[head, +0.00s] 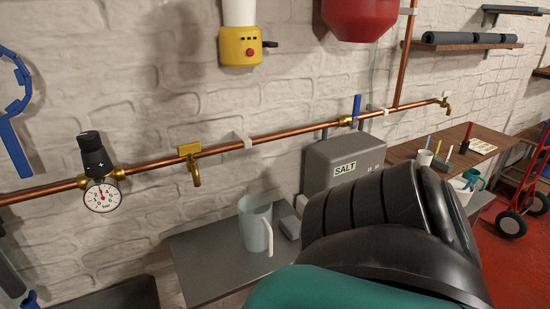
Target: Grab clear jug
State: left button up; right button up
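The clear jug (254,222) stands upright on a grey table (200,265) against the white brick wall. It is pale and see-through, with a light handle on its front right side. Its whole front shows in the head view, and nothing is around or touching its handle. A large black and teal part of my own arm fills the lower right, to the right of the jug and apart from it in the picture. Neither of my grippers shows, so I cannot see whether they are open or shut.
A grey SALT box (343,160) stands behind my arm, with a small grey block (291,226) by the jug. A copper pipe (220,149) with a gauge (102,195) and a brass tap (194,170) runs above. A wooden bench (400,152) stands right. The table left of the jug is clear.

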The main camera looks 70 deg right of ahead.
aim_at(254, 211)
jog(key=k+l, duration=0.25)
jog(key=l, duration=0.15)
jog(key=k+l, duration=0.25)
jog(key=l, duration=0.15)
jog(key=i+l, duration=0.1)
jog(key=l, duration=0.15)
jog(key=i+l, duration=0.1)
jog(key=l, duration=0.15)
